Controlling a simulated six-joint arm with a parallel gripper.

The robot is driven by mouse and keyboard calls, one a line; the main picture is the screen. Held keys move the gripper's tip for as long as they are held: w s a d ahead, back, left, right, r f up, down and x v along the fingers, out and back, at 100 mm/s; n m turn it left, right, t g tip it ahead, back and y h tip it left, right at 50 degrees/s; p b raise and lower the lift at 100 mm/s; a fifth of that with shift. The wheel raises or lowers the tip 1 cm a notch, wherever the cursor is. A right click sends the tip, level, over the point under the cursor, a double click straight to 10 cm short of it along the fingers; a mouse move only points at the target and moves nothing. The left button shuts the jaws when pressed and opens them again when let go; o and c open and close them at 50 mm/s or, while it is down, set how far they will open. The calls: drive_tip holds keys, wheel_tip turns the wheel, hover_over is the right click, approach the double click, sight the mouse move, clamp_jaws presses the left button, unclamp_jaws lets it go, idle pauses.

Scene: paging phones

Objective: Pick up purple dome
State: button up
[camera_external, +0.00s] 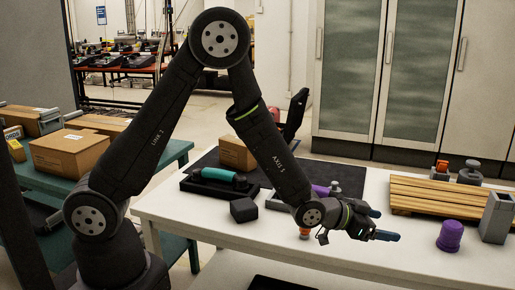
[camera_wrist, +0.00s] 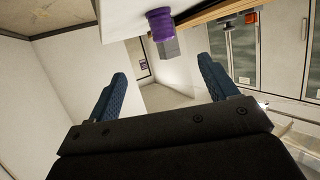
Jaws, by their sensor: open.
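The purple dome (camera_external: 450,236) stands on the white table (camera_external: 250,240) at the right, in front of the wooden pallet and beside a grey block. In the wrist view the purple dome (camera_wrist: 160,23) shows near the top, ahead of and between the two blue fingers. My gripper (camera_external: 387,224) is to the left of the dome in the external view, apart from it, with its fingers pointing right towards it. In the wrist view my gripper (camera_wrist: 163,70) has its fingers spread wide with nothing between them.
A grey block (camera_external: 497,218) stands close to the right of the dome. The wooden pallet (camera_external: 445,195) behind carries an orange-topped item and a grey knobbed item (camera_external: 469,173). A black block (camera_external: 243,210) and a teal cylinder (camera_external: 218,176) lie further left.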

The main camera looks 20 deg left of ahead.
drive_tip(key=w+d+g+y, duration=0.1)
drive_tip(key=w+d+y, duration=0.1)
drive_tip(key=w+d, duration=0.35)
drive_tip(key=m+g+y, duration=0.4)
drive_tip(key=g+y, duration=0.1)
drive_tip(key=y, duration=0.1)
approach(449, 224)
drive_tip(key=x, duration=0.8)
drive_tip(key=shift+x, duration=2.7)
drive_tip(key=shift+w+d+r, duration=0.1)
drive_tip(key=shift+w+d, duration=0.05)
